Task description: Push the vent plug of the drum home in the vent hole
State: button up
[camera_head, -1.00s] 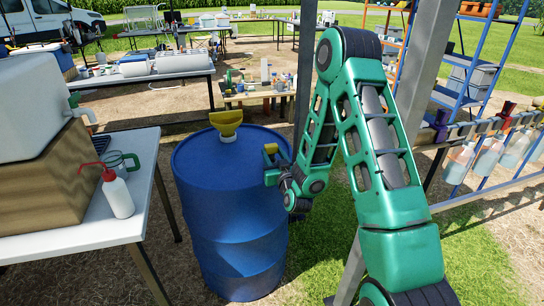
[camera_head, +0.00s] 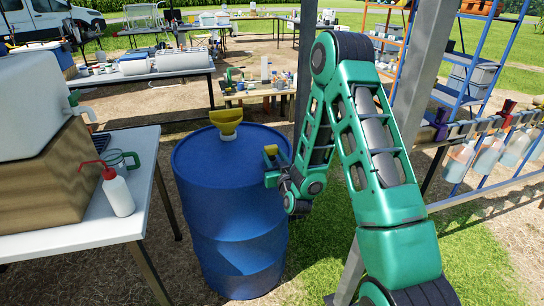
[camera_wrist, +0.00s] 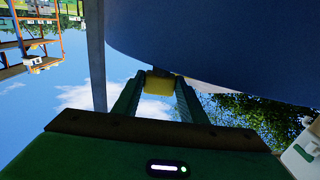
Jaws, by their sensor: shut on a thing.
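The blue drum (camera_head: 205,168) stands upright on the ground, left of my arm. My gripper (camera_head: 271,160) is at the right edge of the drum's top. It is shut on a small yellow plug (camera_head: 270,149), the vent plug. In the wrist view the plug (camera_wrist: 158,82) sits between the two green fingertips (camera_wrist: 157,92), close against the drum (camera_wrist: 230,45). I cannot tell how far the plug is in. The vent hole cannot be made out.
A yellow funnel (camera_head: 227,118) stands upright on the far part of the drum top. A white table (camera_head: 80,215) with a wash bottle (camera_head: 118,193) and green jug (camera_head: 122,160) is at left. A grey post (camera_head: 415,75) stands behind my arm at right.

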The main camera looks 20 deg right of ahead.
jog(key=shift+f, duration=0.85)
jog(key=o, duration=1.1)
